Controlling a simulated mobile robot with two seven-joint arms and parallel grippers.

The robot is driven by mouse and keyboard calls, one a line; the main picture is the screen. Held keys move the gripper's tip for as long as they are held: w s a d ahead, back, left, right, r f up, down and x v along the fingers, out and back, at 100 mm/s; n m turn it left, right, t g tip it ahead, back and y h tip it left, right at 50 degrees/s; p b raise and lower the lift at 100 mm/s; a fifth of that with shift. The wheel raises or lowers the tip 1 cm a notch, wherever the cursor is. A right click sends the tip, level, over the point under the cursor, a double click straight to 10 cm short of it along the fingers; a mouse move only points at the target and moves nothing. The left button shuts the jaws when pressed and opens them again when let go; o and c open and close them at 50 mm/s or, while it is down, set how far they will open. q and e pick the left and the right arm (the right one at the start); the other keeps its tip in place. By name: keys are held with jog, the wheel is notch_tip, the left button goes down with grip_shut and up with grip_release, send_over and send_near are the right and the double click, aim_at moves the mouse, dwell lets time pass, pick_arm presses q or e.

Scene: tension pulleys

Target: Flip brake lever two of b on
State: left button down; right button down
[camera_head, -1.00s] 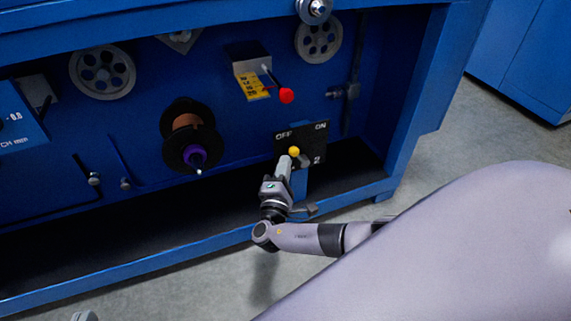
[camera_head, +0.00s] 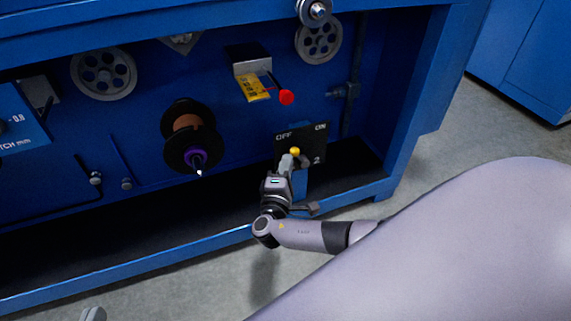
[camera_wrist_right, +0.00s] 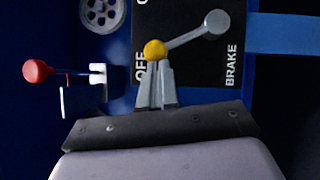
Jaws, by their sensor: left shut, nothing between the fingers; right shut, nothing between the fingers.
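The black brake panel marked OFF, ON and 2 (camera_head: 316,145) is on the machine's lower front. Its grey lever has a yellow knob (camera_head: 295,151). In the right wrist view, the lever (camera_wrist_right: 190,38) runs from its round pivot to the yellow knob (camera_wrist_right: 154,49), which is beside the OFF lettering. My right gripper (camera_head: 291,160) is shut with nothing between its fingers. Its fingertips (camera_wrist_right: 154,68) are right at the knob; whether they touch cannot be told. Only a grey tip of my left gripper (camera_head: 93,314) shows at the bottom left edge; it is shut.
A red-knobbed lever (camera_head: 286,97) with a yellow scale is above the panel. A dark spool (camera_head: 190,140) with a purple hub is to the left. Pulley wheels (camera_head: 104,73) and (camera_head: 319,41) are higher up. A blue frame rail (camera_head: 150,262) runs below.

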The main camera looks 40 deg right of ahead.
aim_at(297, 149)
jog(key=shift+s+d+r+m+g+p, duration=0.15)
jog(key=shift+d+r+m+g+p, duration=0.15)
jog(key=shift+d+r+m+p, duration=0.7)
jog(key=shift+s+d+r+y+p, duration=0.15)
jog(key=shift+y+p, duration=0.15)
jog(key=shift+p, duration=0.25)
pick_arm(q)
jog(key=shift+r+n+g+y+p, duration=0.4)
jog(key=shift+r+g+p, duration=0.35)
jog(key=shift+p, duration=1.75)
pick_arm(e)
jog(key=s+d+r+m+g+y, duration=0.1)
jog(key=d+m+g+y, duration=0.1)
jog(key=d+m+y, duration=0.3)
jog(key=shift+s+d+m, duration=0.25)
jog(key=shift+d+m, duration=0.25)
jog(key=shift+d, duration=0.35)
pick_arm(q)
jog(key=shift+f, duration=0.25)
jog(key=shift+s+a, duration=0.1)
jog(key=shift+a, duration=0.05)
pick_arm(e)
jog(key=shift+r, duration=0.1)
